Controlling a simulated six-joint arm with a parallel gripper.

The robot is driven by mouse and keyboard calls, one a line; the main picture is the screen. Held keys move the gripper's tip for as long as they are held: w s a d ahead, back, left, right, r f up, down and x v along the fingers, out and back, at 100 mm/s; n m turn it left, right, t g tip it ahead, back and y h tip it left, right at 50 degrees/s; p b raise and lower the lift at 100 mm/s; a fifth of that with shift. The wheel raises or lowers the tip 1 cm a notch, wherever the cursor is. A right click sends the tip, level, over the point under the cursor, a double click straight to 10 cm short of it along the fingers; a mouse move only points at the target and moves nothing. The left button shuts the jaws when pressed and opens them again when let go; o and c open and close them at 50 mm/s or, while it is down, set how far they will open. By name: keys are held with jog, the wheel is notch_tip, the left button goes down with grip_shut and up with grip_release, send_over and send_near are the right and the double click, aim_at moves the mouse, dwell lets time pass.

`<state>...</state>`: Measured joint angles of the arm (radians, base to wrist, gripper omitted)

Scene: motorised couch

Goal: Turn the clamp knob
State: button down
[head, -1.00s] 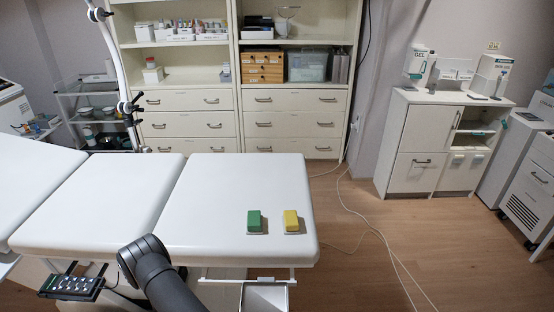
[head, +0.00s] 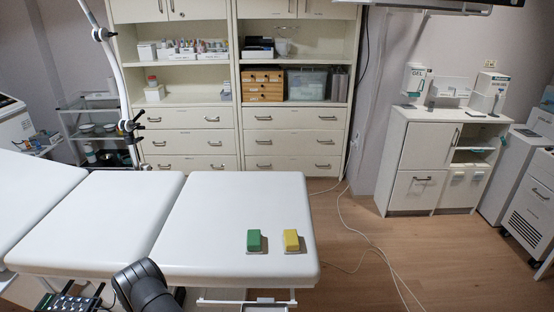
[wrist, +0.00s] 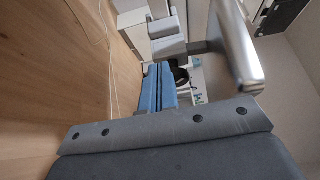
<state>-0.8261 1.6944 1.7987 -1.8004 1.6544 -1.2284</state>
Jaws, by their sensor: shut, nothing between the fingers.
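Black clamp fittings (head: 129,126) sit on a white curved pole (head: 115,75) behind the couch at the left in the head view. Which part of them is a knob is too small to tell. A dark arm link of mine (head: 146,284) rises at the bottom, in front of the white couch (head: 225,200). My gripper does not show in the head view.
A green block (head: 254,241) and a yellow block (head: 291,241) lie on the couch near its front right edge. A dark keypad (head: 70,301) is at the bottom left. Shelves with drawers (head: 290,140) stand behind. Cables (head: 375,245) cross the open floor (head: 385,270) at the right.

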jog(key=s, duration=0.6)
jog(key=shift+r, duration=0.1)
jog(key=w+r, duration=0.2)
jog(key=w, duration=0.4)
jog(key=shift+d+r, duration=0.2)
dwell(0.6)
jog(key=shift+d+f, duration=0.2)
jog(key=shift+d, duration=0.35)
dwell(0.9)
jog(key=shift+a+f, duration=0.1)
jog(key=shift+f, duration=0.4)
dwell(0.4)
jog(key=shift+f, duration=0.15)
jog(key=shift+f, duration=0.25)
